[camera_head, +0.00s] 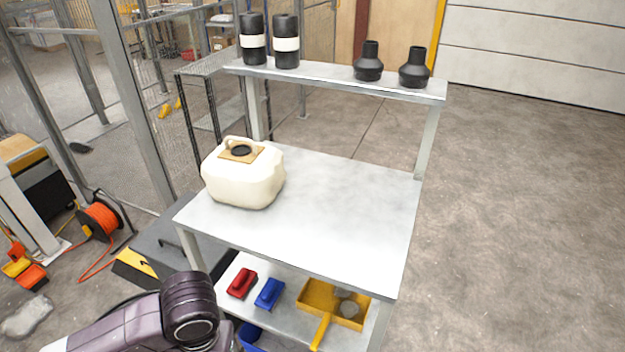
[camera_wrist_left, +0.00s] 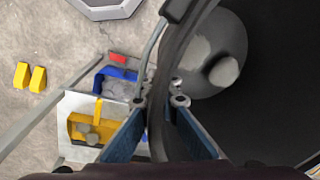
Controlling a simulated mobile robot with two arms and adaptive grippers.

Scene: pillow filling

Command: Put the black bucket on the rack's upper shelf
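The black bucket (camera_wrist_left: 270,90) fills the right of the left wrist view, seen into its open mouth, with a grey floor and pale patches inside. My left gripper (camera_wrist_left: 160,103) has its blue fingers on both sides of the bucket's rim and is shut on it. A thin grey bar, perhaps the handle, runs beside the rim. The bucket does not show in the head view; only part of my left arm shows at its bottom left. The rack's upper shelf (camera_head: 325,76) is above the white worktop. My right gripper is out of view.
The shelf holds two black cylinders (camera_head: 253,40) with white bands and two black bottle-like parts (camera_head: 368,62), with a gap between pairs. A cream canister (camera_head: 243,177) stands on the worktop (camera_head: 340,215). A yellow dustpan (camera_head: 318,297) and red and blue brushes lie below.

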